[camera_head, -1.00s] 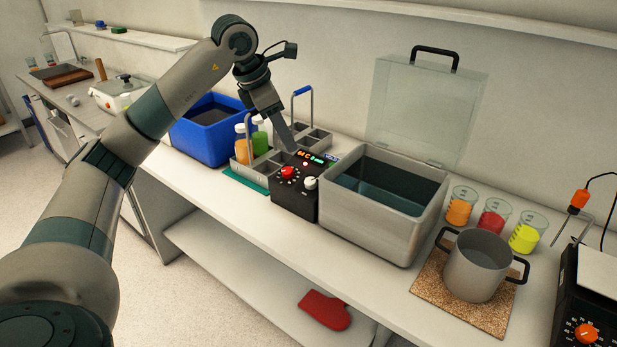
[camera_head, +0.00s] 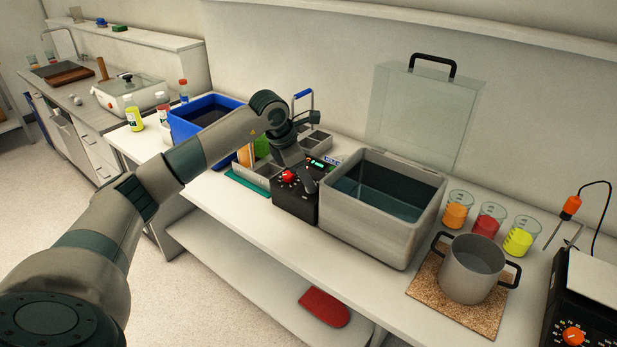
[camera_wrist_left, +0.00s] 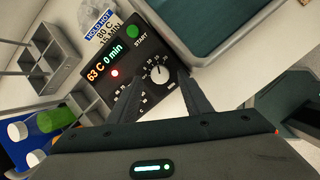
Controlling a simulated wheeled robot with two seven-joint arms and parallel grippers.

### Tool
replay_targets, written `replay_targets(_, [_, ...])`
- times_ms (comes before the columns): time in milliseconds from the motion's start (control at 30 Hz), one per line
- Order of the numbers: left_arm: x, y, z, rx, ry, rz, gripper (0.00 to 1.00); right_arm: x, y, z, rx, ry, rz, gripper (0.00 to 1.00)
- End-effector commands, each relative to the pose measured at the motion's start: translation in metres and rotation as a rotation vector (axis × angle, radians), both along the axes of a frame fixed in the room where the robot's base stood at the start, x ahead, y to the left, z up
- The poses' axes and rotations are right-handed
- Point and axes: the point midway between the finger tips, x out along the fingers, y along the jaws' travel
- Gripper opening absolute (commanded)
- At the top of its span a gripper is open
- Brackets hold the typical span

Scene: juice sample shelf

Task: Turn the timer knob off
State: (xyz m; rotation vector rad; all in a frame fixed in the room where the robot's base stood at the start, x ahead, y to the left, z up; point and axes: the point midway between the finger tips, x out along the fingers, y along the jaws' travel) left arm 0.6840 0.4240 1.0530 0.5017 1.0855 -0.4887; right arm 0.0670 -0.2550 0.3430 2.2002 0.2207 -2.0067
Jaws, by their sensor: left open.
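The black control box (camera_head: 293,207) stands against the left side of the steel water bath (camera_head: 372,222). Its red knob (camera_head: 288,176) shows in the head view; its pale knob is hidden there behind my gripper. In the left wrist view the pale knob (camera_wrist_left: 159,74), with a numbered dial around it, lies below the green START button (camera_wrist_left: 128,40). The display (camera_wrist_left: 106,62) reads 63 C and 0 min. My left gripper (camera_wrist_left: 160,84) is open, its fingers on either side of the pale knob in the picture; I cannot tell whether they touch it. In the head view my left gripper (camera_head: 308,181) is at the box.
The bath's clear lid (camera_head: 424,115) stands raised. A grey carrier (camera_head: 315,141) with bottles and a blue bin (camera_head: 183,124) are left of the box. A steel pot (camera_head: 472,272) on a cork mat and several beakers stand right.

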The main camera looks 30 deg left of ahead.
Motion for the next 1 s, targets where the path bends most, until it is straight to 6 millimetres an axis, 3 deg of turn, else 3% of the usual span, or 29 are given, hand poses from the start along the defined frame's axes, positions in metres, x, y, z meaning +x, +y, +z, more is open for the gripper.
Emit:
replay_targets(300, [0.011, -0.004, -0.025, 0.001, 0.001, 0.0, 0.45, 0.0, 0.0, 0.01, 0.0, 0.0, 0.0, 1.0])
replay_targets(633, [0.011, -0.004, -0.027, 0.001, -0.001, 0.0, 0.45, 0.0, 0.0, 0.01, 0.0, 0.0, 0.0, 1.0])
replay_targets(800, [0.011, -0.004, -0.027, 0.001, -0.001, 0.0, 0.04, 0.0, 0.0, 0.01, 0.0, 0.0, 0.001, 1.0])
replay_targets(1000, [0.011, -0.004, -0.027, 0.0, 0.0, 0.003, 0.04, 0.0, 0.0, 0.009, 0.0, 0.0, 0.001, 1.0])
